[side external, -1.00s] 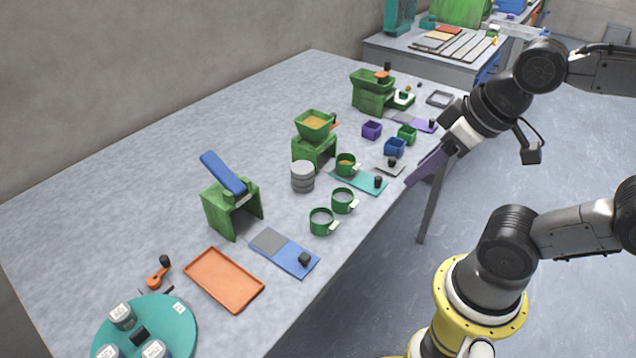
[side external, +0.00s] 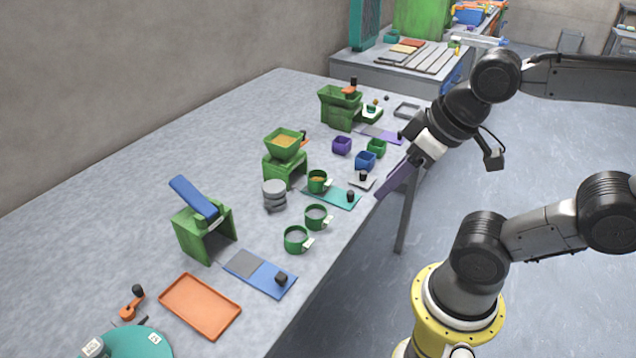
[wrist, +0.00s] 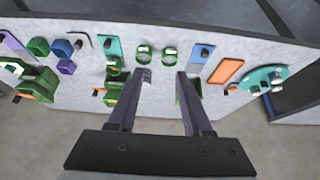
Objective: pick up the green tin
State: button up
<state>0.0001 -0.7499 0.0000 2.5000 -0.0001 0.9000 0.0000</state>
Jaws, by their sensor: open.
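The green tin (side external: 376,147) is a small open square box on the table near its right edge. It stands just beyond a blue tin (side external: 365,161) and to the right of a purple tin (side external: 341,145). In the wrist view the green tin (wrist: 38,46) is at the upper left, beside the blue tin (wrist: 62,48). My gripper (side external: 382,193) has long purple fingers and hangs by the table's right edge, nearer the camera than the green tin and apart from it. In the wrist view my gripper (wrist: 163,75) is open, with nothing between its fingers.
Green cups (side external: 315,218) and a grey stack (side external: 274,195) stand mid-table. Green hoppers (side external: 284,148) stand behind them. A blue-topped green stand (side external: 203,225) and an orange tray (side external: 200,306) are at the front. The table's left side is largely clear.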

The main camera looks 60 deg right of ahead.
jog(key=o, duration=0.8)
jog(key=shift+c, duration=0.2)
